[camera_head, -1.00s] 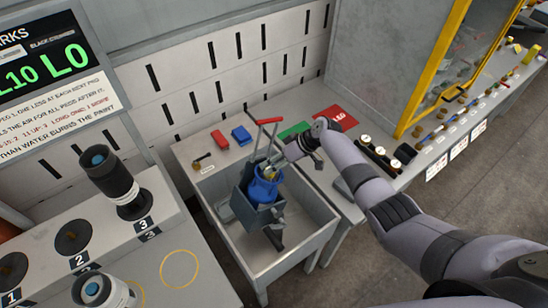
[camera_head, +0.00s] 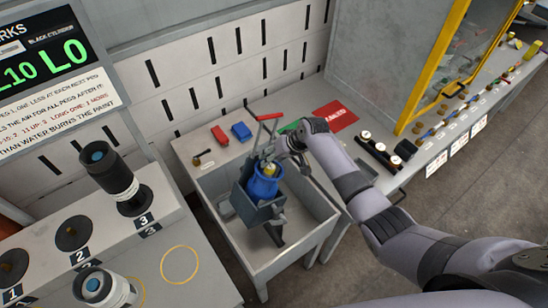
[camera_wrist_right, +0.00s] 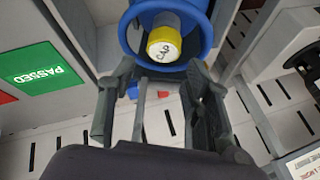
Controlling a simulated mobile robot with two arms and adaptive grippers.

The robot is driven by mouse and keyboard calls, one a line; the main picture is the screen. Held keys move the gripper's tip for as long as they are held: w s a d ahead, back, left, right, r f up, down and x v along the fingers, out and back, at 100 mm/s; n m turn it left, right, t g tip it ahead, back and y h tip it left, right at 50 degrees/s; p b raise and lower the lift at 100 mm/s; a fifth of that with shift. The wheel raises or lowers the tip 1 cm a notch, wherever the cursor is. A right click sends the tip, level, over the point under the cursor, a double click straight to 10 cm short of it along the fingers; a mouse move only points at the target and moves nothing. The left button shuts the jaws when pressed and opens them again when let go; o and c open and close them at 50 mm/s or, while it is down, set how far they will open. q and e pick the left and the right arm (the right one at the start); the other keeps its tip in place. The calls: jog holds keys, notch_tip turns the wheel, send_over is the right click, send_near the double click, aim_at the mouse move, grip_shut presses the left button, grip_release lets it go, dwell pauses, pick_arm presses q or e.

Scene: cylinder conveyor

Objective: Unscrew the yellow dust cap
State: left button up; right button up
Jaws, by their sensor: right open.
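The yellow dust cap (camera_head: 267,171) sits on top of a blue cylinder (camera_head: 265,187) held in a dark grey vise (camera_head: 247,208) in the sink-like tray (camera_head: 294,255). In the right wrist view the cap (camera_wrist_right: 163,45), lettered "CAP", faces the camera inside a blue rim (camera_wrist_right: 200,50). My right gripper (camera_head: 275,157) is beside the cap in the head view. In the wrist view its fingers (camera_wrist_right: 157,90) are spread and empty, with the cap just beyond them and between their lines. Contact is not visible. My left gripper is not in view.
A red T-handle (camera_head: 268,117) rises close behind the gripper. Red (camera_head: 219,135) and blue (camera_head: 241,132) blocks lie on the back ledge, with green and red (camera_head: 336,116) mats to the right.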

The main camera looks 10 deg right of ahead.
dwell(0.3)
jog(key=m+h, duration=0.1)
jog(key=m, duration=0.1)
jog(key=m+h, duration=0.1)
jog(key=m, duration=0.2)
jog(key=shift+a+g+h, duration=0.1)
jog(key=shift+g+h, duration=0.2)
jog(key=shift+m, duration=0.4)
jog(key=m+h, duration=0.1)
jog(key=m, duration=0.1)
jog(key=shift+m+g, duration=0.3)
jog(key=shift+m, duration=0.1)
jog(key=m+g+h, duration=0.1)
jog(key=m, duration=0.1)
jog(key=shift+m, duration=0.3)
jog(key=shift+f, duration=0.15)
